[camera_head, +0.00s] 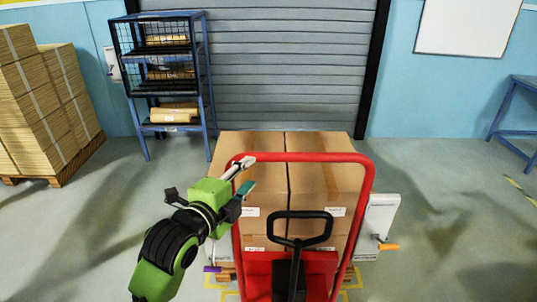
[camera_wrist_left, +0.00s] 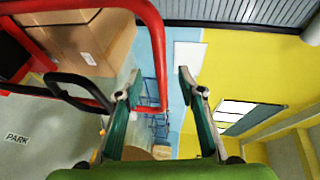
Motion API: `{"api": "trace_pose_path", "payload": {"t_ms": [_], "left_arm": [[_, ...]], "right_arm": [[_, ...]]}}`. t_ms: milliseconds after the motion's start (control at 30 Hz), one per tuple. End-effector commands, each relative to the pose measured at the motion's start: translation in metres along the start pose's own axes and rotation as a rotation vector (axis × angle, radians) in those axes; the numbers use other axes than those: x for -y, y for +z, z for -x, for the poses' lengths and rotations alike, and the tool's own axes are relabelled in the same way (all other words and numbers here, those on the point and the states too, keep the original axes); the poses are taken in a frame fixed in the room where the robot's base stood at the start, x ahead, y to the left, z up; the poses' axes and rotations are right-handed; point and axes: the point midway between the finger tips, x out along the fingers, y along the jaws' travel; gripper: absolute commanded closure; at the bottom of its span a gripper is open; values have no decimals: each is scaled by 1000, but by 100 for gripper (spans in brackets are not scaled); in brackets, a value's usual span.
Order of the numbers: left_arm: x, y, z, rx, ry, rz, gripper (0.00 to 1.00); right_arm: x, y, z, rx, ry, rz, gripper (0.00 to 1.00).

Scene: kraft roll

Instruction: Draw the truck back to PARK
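The truck has a red tubular frame (camera_head: 300,157) and a black looped handle (camera_head: 302,216) at its front. Brown cartons (camera_head: 325,185) stand behind the frame. My left gripper (camera_head: 244,177) is at the upper left corner of the red frame, fingers apart. In the left wrist view its two teal-padded fingers (camera_wrist_left: 160,95) are open, and the red tube (camera_wrist_left: 157,55) shows between and beyond them; I cannot tell whether they touch it. The black handle (camera_wrist_left: 75,85) is left of the fingers there. The word PARK (camera_wrist_left: 17,138) is on the grey floor. My right gripper is not in view.
A pallet of stacked cartons (camera_head: 45,105) stands at the left. A blue rack (camera_head: 165,75) stands before the roller shutter (camera_head: 290,65). A blue table (camera_head: 520,115) is at the far right. Floor on both sides is clear. Yellow floor marks (camera_head: 352,280) show under the truck.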

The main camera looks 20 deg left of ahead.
Motion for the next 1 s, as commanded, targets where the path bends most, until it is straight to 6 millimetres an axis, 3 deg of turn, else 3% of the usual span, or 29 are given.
{"api": "trace_pose_path", "payload": {"t_ms": [400, 600, 1000], "left_arm": [[1, 0, -76, 0, 1, 4, 64], [1, -1, -104, -1, 1, 4, 64], [0, -1, -120, -1, 0, 2, 64]], "right_arm": [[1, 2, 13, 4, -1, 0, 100], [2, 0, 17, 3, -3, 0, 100], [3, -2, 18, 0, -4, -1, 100]]}}
